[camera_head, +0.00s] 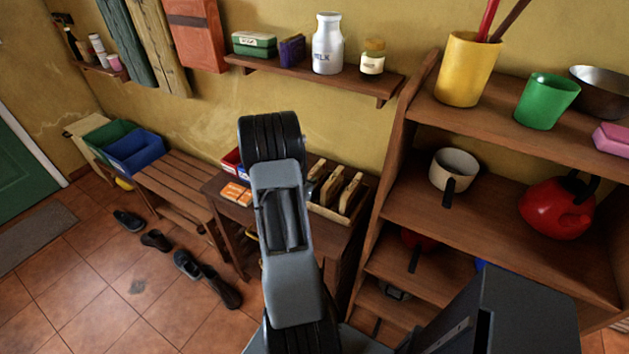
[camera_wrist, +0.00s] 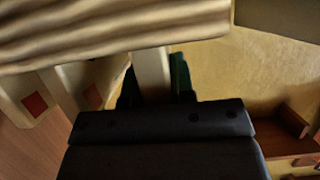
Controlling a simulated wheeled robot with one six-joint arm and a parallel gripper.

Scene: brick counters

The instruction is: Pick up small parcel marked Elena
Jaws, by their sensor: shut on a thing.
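In the wrist view, my gripper (camera_wrist: 153,80) has its dark green fingers shut on a pale, narrow block (camera_wrist: 152,72), which looks like a small parcel. No name can be read on it. Two similar pale parcels with red squares stand to its left, one nearer the middle (camera_wrist: 88,85) and one at the left edge (camera_wrist: 28,100). In the head view, several upright tan parcels (camera_head: 350,192) stand in a wooden rack on a low table, right of my arm. My gripper is hidden behind my arm there.
A striped wooden-looking surface (camera_wrist: 110,30) fills the top of the wrist view, very close. In the head view, a wall shelf (camera_head: 310,76) with a milk bottle (camera_head: 327,45) is above the table. A tall shelf unit (camera_head: 400,180) stands close on the right.

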